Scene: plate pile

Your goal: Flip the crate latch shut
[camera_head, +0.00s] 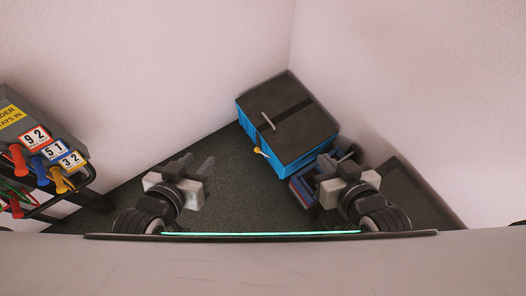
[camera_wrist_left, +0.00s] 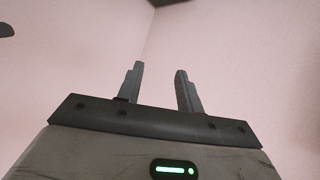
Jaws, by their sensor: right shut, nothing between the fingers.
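A blue crate (camera_head: 243,119) with a dark brown lid stands in the corner of the room in the head view. A grey bar-shaped handle (camera_head: 267,121) lies on the lid. A small yellow and white part (camera_head: 261,152) sticks out from the crate's near left side; it may be the latch, but its position is too small to tell. My left gripper (camera_head: 197,163) is open and empty, left of the crate and apart from it; its spread fingers also show in the left wrist view (camera_wrist_left: 160,70). My right gripper (camera_head: 341,155) is shut and empty, near the crate's lower right corner.
A dark blue and red object (camera_head: 303,190) lies under my right gripper, partly hidden. A rack with number cards (camera_head: 54,149) and coloured handles stands at the far left. Walls close in behind the crate. Dark floor (camera_head: 228,150) is clear left of the crate.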

